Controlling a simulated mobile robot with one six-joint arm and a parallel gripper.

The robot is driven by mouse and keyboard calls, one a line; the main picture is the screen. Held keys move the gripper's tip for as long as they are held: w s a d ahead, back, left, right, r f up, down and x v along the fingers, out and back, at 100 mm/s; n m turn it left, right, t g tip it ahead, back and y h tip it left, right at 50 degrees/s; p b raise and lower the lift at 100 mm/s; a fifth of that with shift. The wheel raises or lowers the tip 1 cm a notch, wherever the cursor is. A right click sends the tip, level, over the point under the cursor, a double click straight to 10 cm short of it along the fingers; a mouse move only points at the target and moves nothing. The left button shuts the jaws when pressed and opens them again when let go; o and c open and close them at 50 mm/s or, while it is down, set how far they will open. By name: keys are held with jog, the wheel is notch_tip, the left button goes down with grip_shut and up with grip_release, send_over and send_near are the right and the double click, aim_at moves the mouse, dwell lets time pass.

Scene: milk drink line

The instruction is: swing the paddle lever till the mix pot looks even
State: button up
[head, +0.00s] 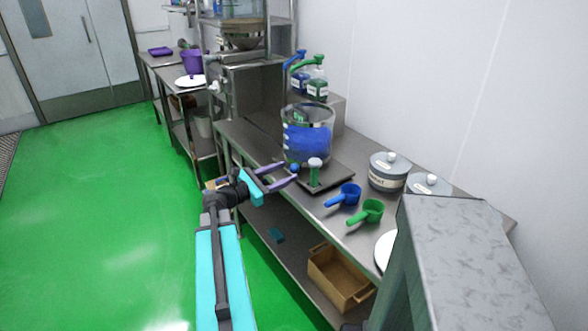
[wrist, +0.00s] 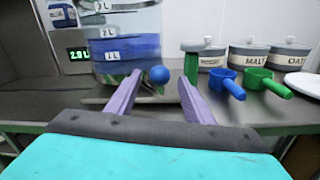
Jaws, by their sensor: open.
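The mix pot (head: 306,145) is a clear vessel of blue liquid on a dark base. In the wrist view the pot (wrist: 125,45) has litre marks, and its blue looks banded, darker at mid-height. A blue ball knob (wrist: 159,75), seemingly the paddle lever's end, stands in front of the pot; it also shows in the head view (head: 295,168). The lever's rod is mostly hidden. My gripper (wrist: 159,79) has purple fingers, open and empty, with the knob seen between their tips. In the head view my gripper (head: 290,173) is beside the knob; contact is unclear.
A green post with a pale top (head: 315,172) stands just right of the knob. Blue (head: 345,195) and green (head: 367,211) scoops and lidded canisters (head: 388,172) lie further right. A display (wrist: 78,52) reads 2.0 L. The green floor at left is clear.

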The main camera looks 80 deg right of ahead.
aim_at(295, 168)
jog(key=shift+p+x, duration=0.3)
jog(key=shift+x, duration=2.05)
grip_shut()
jog(key=shift+a, duration=0.5)
jog(key=shift+d+f, duration=0.1)
jog(key=shift+d, duration=0.3)
